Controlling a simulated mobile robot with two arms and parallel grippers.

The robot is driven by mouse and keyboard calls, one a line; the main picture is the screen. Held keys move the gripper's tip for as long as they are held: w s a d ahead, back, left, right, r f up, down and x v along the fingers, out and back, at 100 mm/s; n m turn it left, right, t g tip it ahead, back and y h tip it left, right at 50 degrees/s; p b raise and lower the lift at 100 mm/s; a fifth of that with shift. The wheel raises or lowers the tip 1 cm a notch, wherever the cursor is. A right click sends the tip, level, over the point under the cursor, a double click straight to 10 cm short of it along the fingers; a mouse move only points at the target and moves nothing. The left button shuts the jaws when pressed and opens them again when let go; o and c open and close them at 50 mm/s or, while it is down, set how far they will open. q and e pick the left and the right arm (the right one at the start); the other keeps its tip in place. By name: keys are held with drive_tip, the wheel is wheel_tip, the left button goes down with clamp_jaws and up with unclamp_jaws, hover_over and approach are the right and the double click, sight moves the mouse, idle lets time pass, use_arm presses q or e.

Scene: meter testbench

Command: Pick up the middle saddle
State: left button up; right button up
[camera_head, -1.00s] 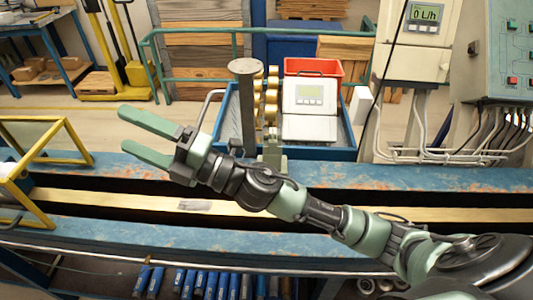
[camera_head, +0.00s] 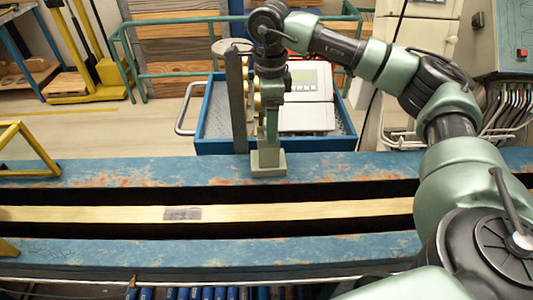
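A grey-green saddle (camera_head: 267,164) stands on the far blue rail of the bench, right of the picture's middle line of the grey post. It is the only saddle I can make out, and its upper part is partly hidden by my gripper. My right arm comes in from the right, and my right gripper (camera_head: 267,132) points straight down over the saddle. Its fingers reach the saddle's upper part. I cannot tell whether they touch it or how far apart they are. My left gripper is not in view.
A blue tray (camera_head: 215,147) with a white meter (camera_head: 307,110) stands behind the bench. A grey post (camera_head: 236,105) rises close left of the gripper. A yellow frame (camera_head: 28,142) stands at the left. The rail between frame and saddle is clear.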

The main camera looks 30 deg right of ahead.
drive_tip(key=shift+f, duration=0.4)
drive_tip(key=f+p, duration=0.1)
drive_tip(key=f, duration=0.2)
drive_tip(key=f+p, duration=0.1)
drive_tip(key=f, duration=0.2)
drive_tip(key=shift+w+a+f+p, duration=0.1)
drive_tip(key=shift+w+f+p, duration=0.1)
drive_tip(key=shift+p, duration=0.2)
drive_tip(key=shift+f, duration=0.25)
clamp_jaws()
drive_tip(key=shift+w+r, duration=0.1)
